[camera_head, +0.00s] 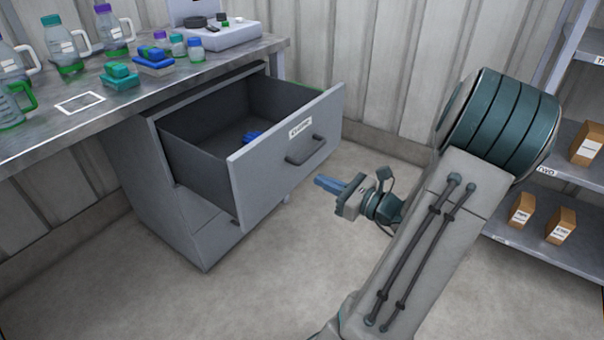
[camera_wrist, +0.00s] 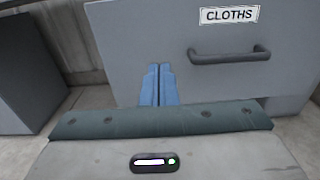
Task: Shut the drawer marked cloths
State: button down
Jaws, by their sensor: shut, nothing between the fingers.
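The drawer marked cloths (camera_head: 285,150) is pulled well out of the grey cabinet (camera_head: 165,200) under the bench. Its front carries a white label and a dark bar handle (camera_head: 306,150). A blue item (camera_head: 252,137) lies inside on the drawer's bottom. The wrist view shows the drawer front (camera_wrist: 140,50) with the label CLOTHS (camera_wrist: 229,15) and the handle (camera_wrist: 229,55) at upper right. My gripper (camera_head: 325,183) is shut and empty, its blue fingers (camera_wrist: 160,84) pointing at the lower part of the drawer front, left of the handle in the wrist view. Whether they touch it I cannot tell.
The metal bench (camera_head: 40,135) above holds several bottles, blue and green blocks and a white device (camera_head: 222,35). A shelf rack (camera_head: 550,190) with small boxes stands at the right. The floor (camera_head: 260,290) before the cabinet is clear.

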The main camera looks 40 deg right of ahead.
aim_at(272, 158)
jog(key=b+x, duration=0.4)
jog(key=x, duration=0.8)
jog(key=shift+w+a+f, duration=0.1)
jog(key=shift+f, duration=0.05)
jog(key=shift+w+a, duration=0.15)
jog(key=shift+w, duration=0.3)
